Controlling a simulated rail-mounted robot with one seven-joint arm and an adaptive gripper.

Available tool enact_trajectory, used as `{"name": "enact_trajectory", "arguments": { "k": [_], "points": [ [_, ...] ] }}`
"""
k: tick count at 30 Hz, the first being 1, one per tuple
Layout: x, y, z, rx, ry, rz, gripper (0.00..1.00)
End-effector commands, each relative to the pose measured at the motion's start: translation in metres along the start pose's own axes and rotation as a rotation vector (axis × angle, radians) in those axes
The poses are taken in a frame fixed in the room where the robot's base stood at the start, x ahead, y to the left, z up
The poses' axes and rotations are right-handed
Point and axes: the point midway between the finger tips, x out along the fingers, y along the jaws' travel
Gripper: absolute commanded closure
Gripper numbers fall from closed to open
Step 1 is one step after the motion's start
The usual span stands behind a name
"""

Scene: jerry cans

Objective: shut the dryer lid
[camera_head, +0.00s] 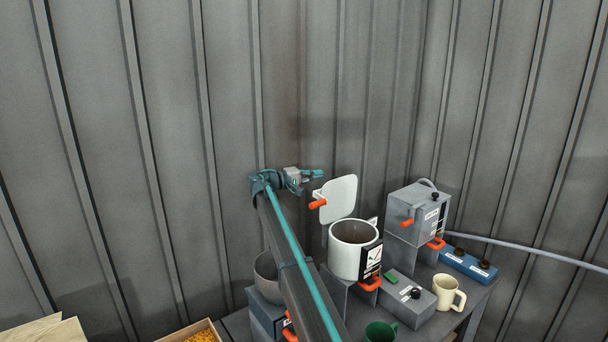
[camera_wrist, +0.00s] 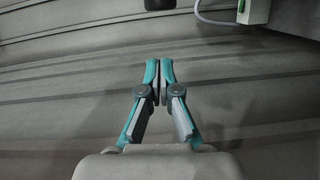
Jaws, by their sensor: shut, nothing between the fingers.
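The dryer (camera_head: 349,259) is a white round pot with a dark inside, standing on a grey block on the bench. Its white lid (camera_head: 338,200) stands open and upright behind the pot's left part, with an orange handle (camera_head: 318,204) on its left side. My gripper (camera_head: 319,174) is above and just left of the lid, near the wall, and appears apart from it. In the wrist view my gripper (camera_wrist: 160,66) has its fingertips together with nothing between them. The lid's contact points behind are hidden.
A grey machine (camera_head: 418,214) with orange handles stands right of the dryer. A cream mug (camera_head: 447,293), a green mug (camera_head: 380,332), a grey box (camera_head: 408,296) and a blue box (camera_head: 467,265) are on the bench (camera_head: 478,297). A grey bowl (camera_head: 267,277) is left, partly behind my arm.

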Motion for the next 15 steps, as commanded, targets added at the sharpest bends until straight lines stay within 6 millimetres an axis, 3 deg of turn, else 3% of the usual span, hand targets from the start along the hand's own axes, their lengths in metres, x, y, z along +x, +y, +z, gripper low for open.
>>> {"name": "enact_trajectory", "arguments": {
  "k": [1, 6, 15],
  "points": [
    [0.009, 0.003, 0.001, -0.001, -0.002, 0.0, 1.0],
    [0.011, 0.002, 0.029, -0.001, -0.001, -0.001, 1.0],
    [0.015, -0.001, 0.039, -0.001, 0.0, -0.001, 1.0]
  ]
}}
